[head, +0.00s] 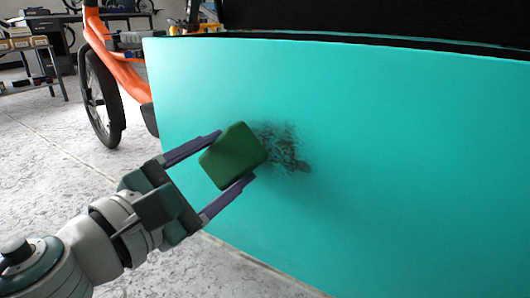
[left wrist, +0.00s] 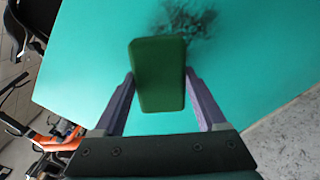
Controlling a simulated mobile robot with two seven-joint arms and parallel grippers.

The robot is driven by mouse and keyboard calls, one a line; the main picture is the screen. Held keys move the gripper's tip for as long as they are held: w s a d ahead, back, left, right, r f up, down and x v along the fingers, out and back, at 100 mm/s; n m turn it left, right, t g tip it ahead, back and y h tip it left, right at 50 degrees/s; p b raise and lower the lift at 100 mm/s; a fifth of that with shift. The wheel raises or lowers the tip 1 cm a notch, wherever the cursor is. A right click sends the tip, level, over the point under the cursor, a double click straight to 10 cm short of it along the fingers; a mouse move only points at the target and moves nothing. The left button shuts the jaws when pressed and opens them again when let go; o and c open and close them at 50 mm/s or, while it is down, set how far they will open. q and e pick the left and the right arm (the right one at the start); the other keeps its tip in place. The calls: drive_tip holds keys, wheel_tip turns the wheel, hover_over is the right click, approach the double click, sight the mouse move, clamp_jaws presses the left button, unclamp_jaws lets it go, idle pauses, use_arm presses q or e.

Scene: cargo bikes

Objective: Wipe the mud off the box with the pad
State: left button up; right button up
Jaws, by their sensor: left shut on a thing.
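The box (head: 400,130) is a large turquoise panel filling the right side of the head view, and it also fills most of the left wrist view (left wrist: 95,50). A dark mud patch (head: 286,148) is smeared on its face; it shows at the top of the left wrist view (left wrist: 190,22). My left gripper (head: 233,158) is shut on the green pad (head: 232,156), with one finger on each side. The pad is at the left edge of the mud and overlaps it in the head view. I cannot tell whether it touches the panel. My right gripper is out of view.
An orange bike frame (head: 122,70) with a black wheel (head: 101,98) stands behind the box at the left. A workbench (head: 30,45) is at the far left. The box's dark upper edge (head: 350,40) runs along the top. Grey floor (head: 50,160) is open at the left.

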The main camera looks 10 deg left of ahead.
use_arm(q)
drive_tip(key=shift+x, duration=0.95)
idle(0.3)
drive_tip(key=shift+s+d, duration=0.1)
